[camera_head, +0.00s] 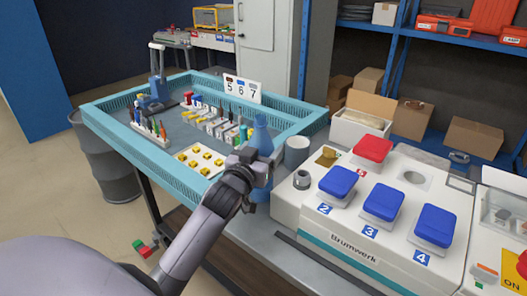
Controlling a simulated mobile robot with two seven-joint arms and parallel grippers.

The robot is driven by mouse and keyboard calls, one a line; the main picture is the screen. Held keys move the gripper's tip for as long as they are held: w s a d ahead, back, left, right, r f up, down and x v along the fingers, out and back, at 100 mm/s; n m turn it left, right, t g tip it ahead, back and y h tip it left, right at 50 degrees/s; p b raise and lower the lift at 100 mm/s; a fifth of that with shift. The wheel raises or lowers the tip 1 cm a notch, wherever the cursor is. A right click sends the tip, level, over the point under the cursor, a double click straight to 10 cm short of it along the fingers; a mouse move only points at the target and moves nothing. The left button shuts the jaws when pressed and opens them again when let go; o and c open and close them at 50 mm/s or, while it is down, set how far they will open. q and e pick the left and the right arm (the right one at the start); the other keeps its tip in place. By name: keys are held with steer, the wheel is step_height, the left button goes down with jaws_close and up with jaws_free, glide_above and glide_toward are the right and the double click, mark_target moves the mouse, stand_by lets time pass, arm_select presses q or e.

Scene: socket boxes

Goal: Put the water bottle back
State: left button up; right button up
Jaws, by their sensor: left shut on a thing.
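A blue water bottle (261,134) stands roughly upright between the tray and the white machine. My left gripper (252,160) is shut on it around its middle; my gripper hides part of the bottle. The bottle's lower part (259,194) shows below the gripper. Whether its base touches a surface I cannot tell. My right gripper is not in view.
The teal-rimmed tray (108,131) to the left holds tools, sockets and yellow pieces. A grey cup (297,151) stands just right of the bottle. The white machine (301,203) has blue lids (383,201) and a red lid (373,148). Cardboard boxes (409,117) lie behind.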

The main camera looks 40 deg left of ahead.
arm_select(q)
steer(key=o, duration=1.3)
steer(key=shift+f, duration=0.1)
steer(key=s, duration=0.4)
steer(key=s+d, duration=0.1)
steer(key=s, duration=0.3)
steer(key=s+d, duration=0.1)
steer(key=s, duration=0.2)
steer(key=shift+s+d, duration=0.1)
steer(key=shift+s, duration=0.3)
